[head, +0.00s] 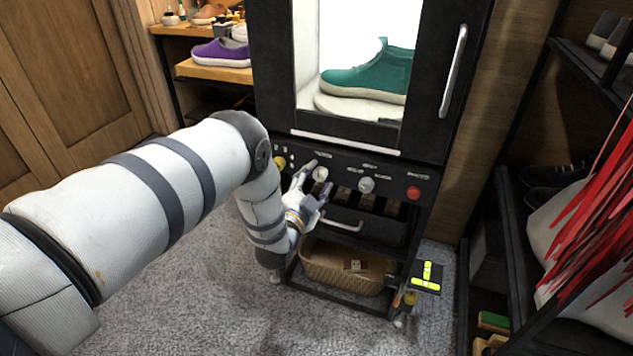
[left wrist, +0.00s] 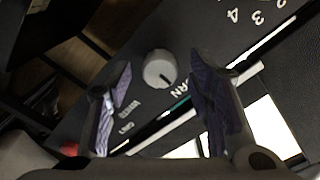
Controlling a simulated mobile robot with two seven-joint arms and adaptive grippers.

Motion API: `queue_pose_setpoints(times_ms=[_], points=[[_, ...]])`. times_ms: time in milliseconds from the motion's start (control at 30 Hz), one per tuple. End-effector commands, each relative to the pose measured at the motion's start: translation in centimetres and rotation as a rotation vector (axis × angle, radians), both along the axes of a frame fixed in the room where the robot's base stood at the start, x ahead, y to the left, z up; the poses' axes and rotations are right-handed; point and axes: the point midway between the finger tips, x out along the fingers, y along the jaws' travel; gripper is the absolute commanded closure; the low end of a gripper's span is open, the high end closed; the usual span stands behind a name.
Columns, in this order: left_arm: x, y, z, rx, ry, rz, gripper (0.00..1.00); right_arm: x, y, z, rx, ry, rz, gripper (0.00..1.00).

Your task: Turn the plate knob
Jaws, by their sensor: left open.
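A black control panel (head: 342,190) below the lit cabinet carries a white round knob (head: 320,173) and a grey knob (head: 366,185) to its right. Their labels are too small to read in the head view, so I cannot tell which is the plate knob. My left gripper (head: 317,179) is open at the panel, its fingers around or just before the white knob. In the left wrist view, a round knob (left wrist: 159,68) with a dark pointer line shows between the open purple-padded fingers (left wrist: 161,88), with gaps on both sides. My right gripper is not in view.
The cabinet (head: 270,65) holds a green shoe (head: 368,72) on a white round plate (head: 350,107). A yellow button (head: 280,162) and a red button (head: 413,193) flank the knobs. A drawer handle (head: 342,224) and a basket (head: 335,272) lie below. Shelves stand at both sides.

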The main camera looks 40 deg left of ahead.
Motion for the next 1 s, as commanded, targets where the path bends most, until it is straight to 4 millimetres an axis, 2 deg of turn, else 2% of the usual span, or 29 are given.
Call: queue_pose_setpoints(times_ms=[67, 267, 300, 667, 1000], points=[[-0.01, 0.01, 0.04, 0.0, 0.0, 0.0, 0.53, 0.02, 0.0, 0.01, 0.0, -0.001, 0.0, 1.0], [-0.04, 0.0, 0.03, 0.0, 0.0, 0.0, 0.96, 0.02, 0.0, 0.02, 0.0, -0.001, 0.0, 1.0], [-0.04, 0.0, 0.03, 0.0, 0.0, 0.0, 1.0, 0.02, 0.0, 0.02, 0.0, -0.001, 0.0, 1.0], [-0.07, 0.02, 0.04, -0.05, -0.012, 0.001, 1.0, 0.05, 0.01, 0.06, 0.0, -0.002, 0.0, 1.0], [-0.08, 0.04, 0.04, -0.297, -0.071, 0.001, 1.0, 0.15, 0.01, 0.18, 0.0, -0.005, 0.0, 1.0]])
